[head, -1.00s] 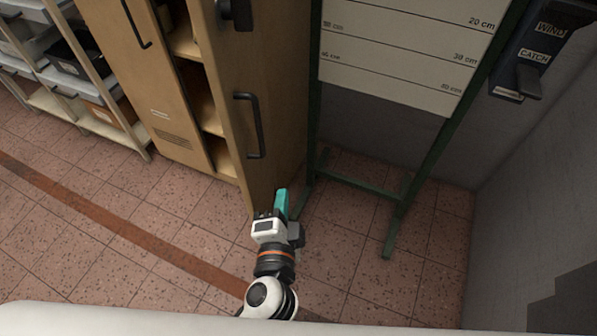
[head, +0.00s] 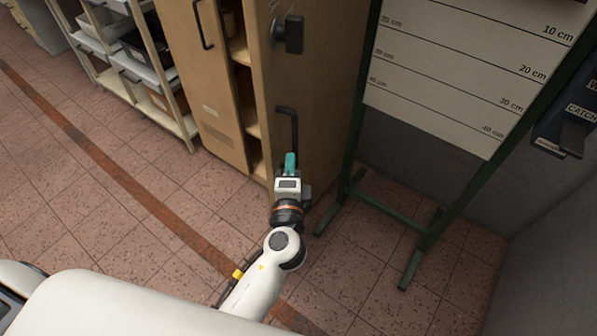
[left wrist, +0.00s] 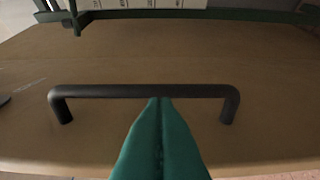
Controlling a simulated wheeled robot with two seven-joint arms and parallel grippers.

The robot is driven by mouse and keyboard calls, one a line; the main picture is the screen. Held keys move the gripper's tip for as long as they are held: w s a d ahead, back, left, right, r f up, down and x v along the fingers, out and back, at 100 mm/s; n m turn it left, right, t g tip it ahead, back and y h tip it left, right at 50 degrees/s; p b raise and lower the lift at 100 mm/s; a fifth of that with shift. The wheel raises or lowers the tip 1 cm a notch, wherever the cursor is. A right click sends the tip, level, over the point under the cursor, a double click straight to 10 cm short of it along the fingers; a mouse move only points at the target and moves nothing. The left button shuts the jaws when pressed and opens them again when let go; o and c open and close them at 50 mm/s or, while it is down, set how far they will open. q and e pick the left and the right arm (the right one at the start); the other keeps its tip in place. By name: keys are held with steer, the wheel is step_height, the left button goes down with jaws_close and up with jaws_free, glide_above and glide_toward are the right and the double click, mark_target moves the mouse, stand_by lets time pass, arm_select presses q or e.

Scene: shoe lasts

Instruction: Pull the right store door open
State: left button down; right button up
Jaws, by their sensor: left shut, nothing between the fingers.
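The right store door (head: 325,75) is a tan panel standing ajar, with shelves showing in the gap at its left. Its dark bar handle (head: 294,125) is on the face turned to the right. In the left wrist view the handle (left wrist: 110,91) runs across the picture in front of the tan door (left wrist: 190,60). My left gripper (head: 291,158) has teal fingers, shut and empty. Its fingertips (left wrist: 160,99) reach the middle of the bar in the wrist view; I cannot tell whether they touch it. My right gripper is out of view.
The left cabinet door (head: 205,90) and a rack with trays (head: 150,65) are at the left. A green-framed board with cm marks (head: 450,80) stands close at the right, its feet on the floor. Tiled floor (head: 110,200) is clear in front.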

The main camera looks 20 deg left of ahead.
arm_select(q)
steer(key=shift+s+a, duration=0.1)
steer(key=shift+a, duration=0.9)
